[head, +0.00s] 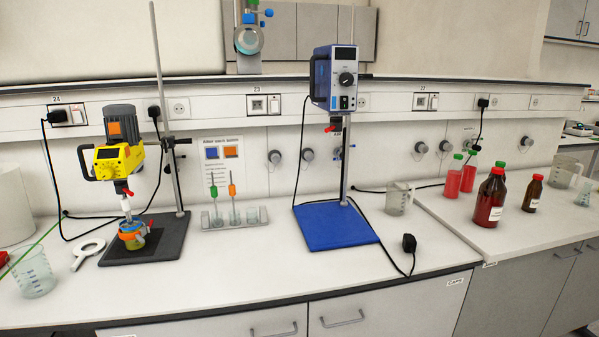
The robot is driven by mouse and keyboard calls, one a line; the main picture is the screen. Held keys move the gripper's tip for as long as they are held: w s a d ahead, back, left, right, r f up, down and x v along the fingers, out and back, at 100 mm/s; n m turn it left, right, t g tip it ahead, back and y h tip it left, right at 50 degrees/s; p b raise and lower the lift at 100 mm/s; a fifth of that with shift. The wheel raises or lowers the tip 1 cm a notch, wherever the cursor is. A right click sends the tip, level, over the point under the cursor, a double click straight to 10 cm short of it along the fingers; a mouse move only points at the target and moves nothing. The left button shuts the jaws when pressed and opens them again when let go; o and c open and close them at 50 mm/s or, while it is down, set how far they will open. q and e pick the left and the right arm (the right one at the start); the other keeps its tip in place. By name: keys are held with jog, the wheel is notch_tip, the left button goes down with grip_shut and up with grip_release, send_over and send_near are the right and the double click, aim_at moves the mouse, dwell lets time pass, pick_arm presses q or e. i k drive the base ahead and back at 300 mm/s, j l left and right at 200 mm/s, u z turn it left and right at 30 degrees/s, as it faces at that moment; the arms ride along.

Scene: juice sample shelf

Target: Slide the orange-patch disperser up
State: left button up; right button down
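The orange-patch disperser (118,160) is a yellow unit with a dark grey motor on top and an orange square on the motor. It is mounted beside a tall metal rod (163,100) that rises from a dark stand base (160,245) on the left of the bench. Its shaft (126,206) points down into a small vessel (133,239) with an orange band around it, standing on the base. How deep the shaft reaches is hidden by the vessel's rim area. Neither of my grippers is in view.
A blue unit (334,78) hangs on a second stand with a blue base (335,226). A rack with tools (235,218) stands between the stands. A white ring-shaped object (88,252) and a beaker (35,274) are at left. Bottles (490,200) stand right. The front bench strip is mostly clear.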

aim_at(125, 157)
jog(key=j+u, duration=0.15)
jog(key=j, duration=0.55)
jog(key=j+u, duration=0.15)
jog(key=j, duration=0.5)
jog(key=i+j+u, duration=0.15)
jog(key=j, duration=0.5)
